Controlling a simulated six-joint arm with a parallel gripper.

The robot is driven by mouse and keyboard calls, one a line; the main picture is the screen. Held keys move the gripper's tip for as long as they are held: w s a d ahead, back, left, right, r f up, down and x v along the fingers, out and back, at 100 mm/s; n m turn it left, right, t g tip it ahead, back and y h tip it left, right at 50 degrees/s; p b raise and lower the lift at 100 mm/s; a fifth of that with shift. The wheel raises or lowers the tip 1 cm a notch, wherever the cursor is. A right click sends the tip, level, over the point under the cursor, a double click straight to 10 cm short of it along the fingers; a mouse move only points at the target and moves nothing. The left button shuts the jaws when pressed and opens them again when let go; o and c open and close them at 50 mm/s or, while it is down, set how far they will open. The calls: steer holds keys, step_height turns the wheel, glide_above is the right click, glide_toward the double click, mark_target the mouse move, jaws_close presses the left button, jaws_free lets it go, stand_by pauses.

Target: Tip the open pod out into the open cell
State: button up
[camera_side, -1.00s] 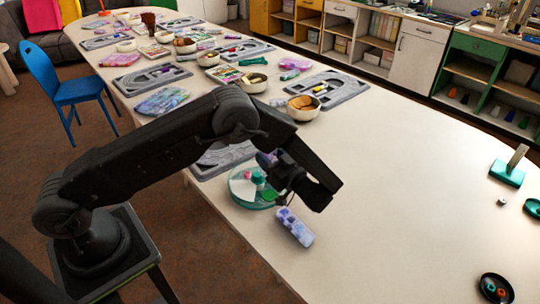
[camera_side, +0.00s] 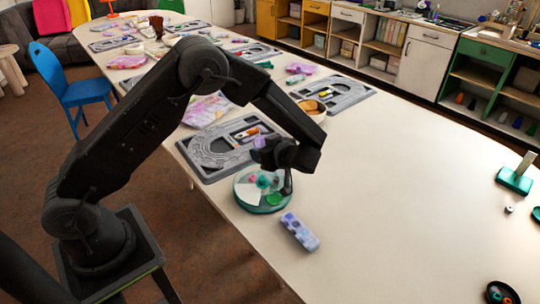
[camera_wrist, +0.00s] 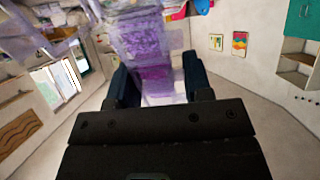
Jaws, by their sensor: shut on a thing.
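My gripper (camera_side: 268,148) is shut on a small purple see-through pod (camera_side: 259,142), which shows at the left of the jaws in the side view. In the wrist view the pod (camera_wrist: 152,72) sits between my two dark fingers, and the room beyond shows level with it. I cannot tell whether the pod's lid is open or what is in it. Below my gripper stands a round teal-rimmed dish (camera_side: 262,209) with cells holding pink, teal and green pieces. Part of the dish is hidden by my gripper, and I cannot tell which cell is open.
A lavender oblong case (camera_side: 300,232) lies just in front of the dish. A grey bead board (camera_side: 195,156) lies behind it to the left, with a bowl (camera_side: 318,112) and another board (camera_side: 350,92) further back. The table to the right is mostly clear.

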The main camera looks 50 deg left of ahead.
steer(key=shift+a+f+h, duration=0.5)
steer(key=shift+a+h, duration=0.35)
steer(key=shift+h, duration=1.15)
steer(key=shift+a+f+h, duration=0.55)
steer(key=shift+a+h, duration=0.25)
steer(key=shift+h, duration=1.2)
steer(key=shift+a+f+h, duration=0.5)
steer(key=shift+a+h, duration=0.35)
steer(key=shift+h, duration=1.15)
